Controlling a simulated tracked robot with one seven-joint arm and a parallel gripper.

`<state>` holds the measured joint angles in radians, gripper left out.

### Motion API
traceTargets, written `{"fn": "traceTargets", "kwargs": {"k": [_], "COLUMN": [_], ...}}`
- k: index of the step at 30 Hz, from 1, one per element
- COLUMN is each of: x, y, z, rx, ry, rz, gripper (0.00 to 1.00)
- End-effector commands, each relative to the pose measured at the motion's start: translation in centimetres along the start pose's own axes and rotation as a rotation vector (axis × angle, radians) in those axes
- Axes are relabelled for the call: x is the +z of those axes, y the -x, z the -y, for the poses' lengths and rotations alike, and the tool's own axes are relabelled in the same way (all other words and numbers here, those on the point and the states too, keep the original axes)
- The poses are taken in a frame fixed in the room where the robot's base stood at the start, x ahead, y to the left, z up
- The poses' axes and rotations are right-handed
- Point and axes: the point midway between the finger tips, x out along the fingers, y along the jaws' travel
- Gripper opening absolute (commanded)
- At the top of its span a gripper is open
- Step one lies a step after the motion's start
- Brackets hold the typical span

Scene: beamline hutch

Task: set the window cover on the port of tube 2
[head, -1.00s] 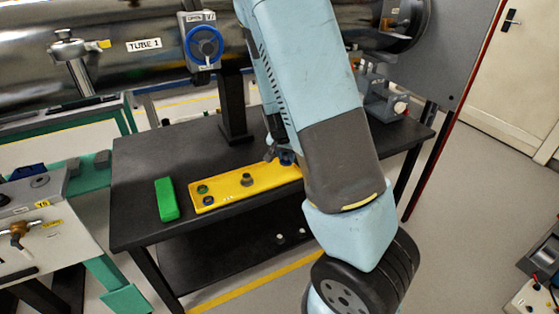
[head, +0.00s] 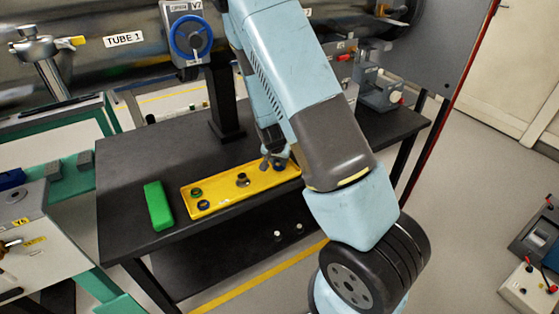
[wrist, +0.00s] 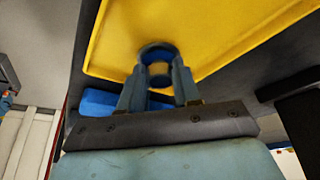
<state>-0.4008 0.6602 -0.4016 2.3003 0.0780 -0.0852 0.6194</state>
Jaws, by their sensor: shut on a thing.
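My gripper (head: 271,163) is low over the right part of the yellow tray (head: 222,203). In the wrist view, my gripper (wrist: 158,82) is shut on a dark blue ring-shaped piece, which looks like the window cover (wrist: 157,50). Yellow shows through its middle; whether it touches the tray I cannot tell. The steel tube labelled TUBE 1 (head: 85,58) runs across the back. I see no tube 2 label, and its port cannot be made out.
The tray also holds a green-topped piece (head: 196,192), a dark blue piece (head: 203,205) and a brownish knob (head: 242,180). A green block (head: 158,206) lies left of it on the black table (head: 130,165). A blue handwheel (head: 190,39) and a dark post (head: 222,100) stand behind.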

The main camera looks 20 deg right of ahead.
Motion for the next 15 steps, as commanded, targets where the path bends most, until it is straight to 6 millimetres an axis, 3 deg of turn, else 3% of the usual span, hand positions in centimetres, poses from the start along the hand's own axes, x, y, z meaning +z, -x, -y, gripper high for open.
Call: {"fn": "traceTargets", "kwargs": {"k": [12,13,15], "x": [0.13,0.13,0.13], "y": [-0.40,-0.39,-0.37], "z": [0.02,0.04,0.04], "rx": [-0.001,-0.002,-0.001], "ry": [0.000,0.000,0.000], "rz": [-0.001,-0.001,-0.001], "gripper": [0.00,0.34,0.41]}}
